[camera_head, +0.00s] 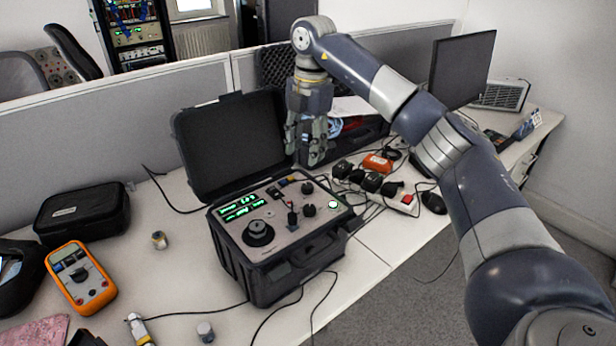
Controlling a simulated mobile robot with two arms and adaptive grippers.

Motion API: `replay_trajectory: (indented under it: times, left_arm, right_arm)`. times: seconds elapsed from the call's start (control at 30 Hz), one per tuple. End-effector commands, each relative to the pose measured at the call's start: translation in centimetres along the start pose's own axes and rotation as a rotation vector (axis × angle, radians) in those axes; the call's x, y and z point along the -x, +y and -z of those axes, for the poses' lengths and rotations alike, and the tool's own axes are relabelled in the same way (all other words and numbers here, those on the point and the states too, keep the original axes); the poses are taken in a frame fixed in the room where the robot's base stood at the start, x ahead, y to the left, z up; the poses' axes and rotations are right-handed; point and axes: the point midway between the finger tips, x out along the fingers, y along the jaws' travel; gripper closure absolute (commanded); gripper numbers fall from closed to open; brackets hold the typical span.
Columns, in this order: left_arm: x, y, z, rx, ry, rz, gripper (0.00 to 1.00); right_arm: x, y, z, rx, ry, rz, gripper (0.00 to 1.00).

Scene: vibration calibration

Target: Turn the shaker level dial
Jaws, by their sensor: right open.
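The black calibrator case (290,270) stands open on the white desk, its lid (228,145) raised at the back. Its grey panel has green lit displays (242,206), a large round black part (258,233) at the front left, and small black knobs, one (308,210) at the right and one (307,188) behind it. I cannot tell which is the shaker level dial. My right gripper (310,160) points down above the back edge of the panel, in front of the lid's right side. It is open, empty and apart from the knobs. My left gripper is not in view.
An orange multimeter (80,278) and a black pouch (83,213) lie on the left. Cables, black plugs and a power strip (403,203) crowd the case's right side. A grey partition (130,108) runs behind the desk (185,285).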

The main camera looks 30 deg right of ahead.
Motion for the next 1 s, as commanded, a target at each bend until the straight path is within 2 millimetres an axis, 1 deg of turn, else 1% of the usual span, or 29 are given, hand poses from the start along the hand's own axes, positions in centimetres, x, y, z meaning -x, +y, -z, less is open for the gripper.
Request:
replay_trajectory:
  times: [0.07, 0.17, 0.27, 0.5, 0.6, 0.7, 0.8, 1.0]
  left_arm:
    - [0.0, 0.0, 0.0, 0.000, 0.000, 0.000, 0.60]
    - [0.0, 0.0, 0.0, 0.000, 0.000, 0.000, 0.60]
    - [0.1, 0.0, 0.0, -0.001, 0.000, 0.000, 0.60]
    - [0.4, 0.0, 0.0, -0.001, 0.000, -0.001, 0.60]
    - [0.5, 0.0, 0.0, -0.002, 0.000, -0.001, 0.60]
    - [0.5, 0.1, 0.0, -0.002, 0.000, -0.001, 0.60]
    - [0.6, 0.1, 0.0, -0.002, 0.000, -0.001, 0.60]
    - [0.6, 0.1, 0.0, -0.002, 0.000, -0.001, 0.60]
  right_arm:
    - [0.2, -0.6, -0.7, -0.026, -0.016, 0.020, 0.56]
    - [-0.6, -0.9, -0.9, -0.034, -0.021, 0.028, 0.56]
    - [-2.2, -0.9, -0.9, -0.031, -0.019, 0.028, 0.56]
    - [-6.8, -1.0, -0.9, -0.029, -0.017, 0.026, 0.56]
    - [-8.3, -1.0, -0.9, -0.028, -0.017, 0.025, 0.56]
    - [-9.4, -1.0, -0.9, -0.028, -0.017, 0.024, 0.56]
    - [-10.0, -1.0, -0.9, -0.028, -0.017, 0.023, 0.56]
    - [-10.2, -1.0, -0.9, -0.028, -0.017, 0.021, 0.56]
